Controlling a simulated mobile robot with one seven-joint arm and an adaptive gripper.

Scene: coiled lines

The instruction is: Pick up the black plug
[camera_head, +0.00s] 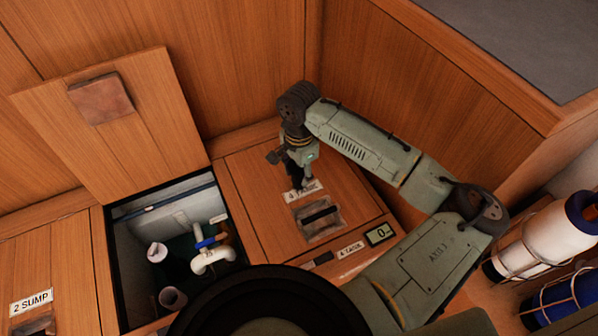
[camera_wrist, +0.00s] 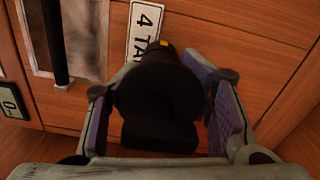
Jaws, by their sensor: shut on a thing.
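The black plug (camera_wrist: 158,100) is a dark rounded piece with a small orange mark at its far end. In the wrist view it fills the space between the two purple-padded fingers of my gripper (camera_wrist: 164,76), which is shut on it. In the head view my gripper (camera_head: 299,172) points down over the wooden hatch panel beside a white label.
An open hatch (camera_head: 118,262) with white pipes and a blue valve lies left of the gripper, its wooden lid (camera_head: 130,140) tilted up. Bottles (camera_head: 540,240) stand at the right.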

